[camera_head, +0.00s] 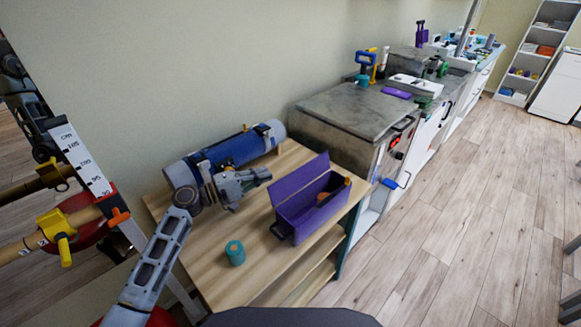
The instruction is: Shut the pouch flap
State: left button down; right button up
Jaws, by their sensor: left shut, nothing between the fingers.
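The purple pouch (312,215) is a box-like case on the wooden shelf unit. Its flap (299,179) stands raised along the far left side, so the inside shows. An orange-brown item (323,197) lies inside. My left gripper (269,174) is shut and empty. It is at the left of the raised flap, with its fingertips pointing right, close to the flap's upper left corner. I cannot tell whether it touches the flap. My right gripper is not in view.
A blue and grey roll (240,147) lies behind my left gripper on the wooden top (213,286). A grey-topped cabinet (350,112) adjoins at the right. The floor at right is clear.

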pick_arm(q)
jog(key=shift+d, duration=0.1)
jog(key=x, duration=0.9)
jog(key=shift+w+d, duration=0.2)
jog(key=shift+d, duration=0.2)
jog(key=shift+r, duration=0.1)
dwell(0.6)
